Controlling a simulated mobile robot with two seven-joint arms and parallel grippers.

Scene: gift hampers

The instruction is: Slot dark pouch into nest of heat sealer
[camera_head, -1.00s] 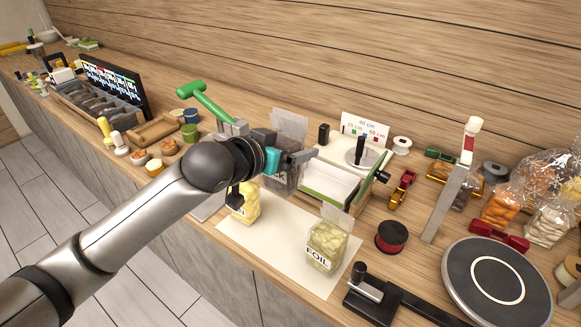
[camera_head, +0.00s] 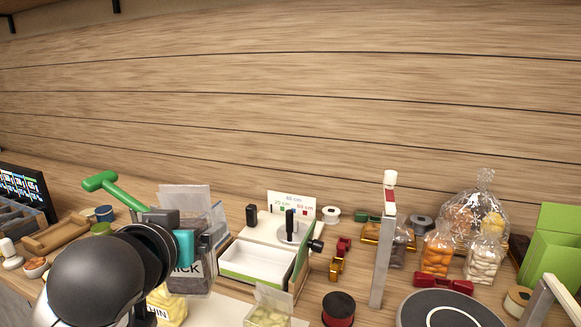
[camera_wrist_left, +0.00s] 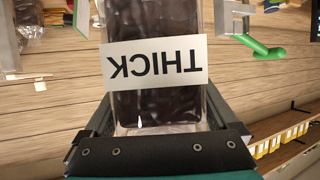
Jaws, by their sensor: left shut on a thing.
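The dark pouch (camera_head: 196,285) has a white THICK label and a clear top. My left gripper (camera_head: 203,244) is shut on it and holds it upright, left of a white tray. In the left wrist view the pouch (camera_wrist_left: 158,103) fills the middle between the fingers, its label upside down. A green T-shaped handle (camera_head: 112,187) on a grey body, which looks like the heat sealer, stands behind my gripper; it also shows in the left wrist view (camera_wrist_left: 262,50). The nest is hidden or cannot be made out. My right gripper is not in view.
The white tray (camera_head: 236,264) with green edging stands right of the pouch. Pale filled pouches (camera_head: 268,311) stand in front. A red spool (camera_head: 338,308), a dark turntable (camera_head: 415,307) and a grey post (camera_head: 381,265) are further right. Wrapped bags (camera_head: 484,257) stand at the back right.

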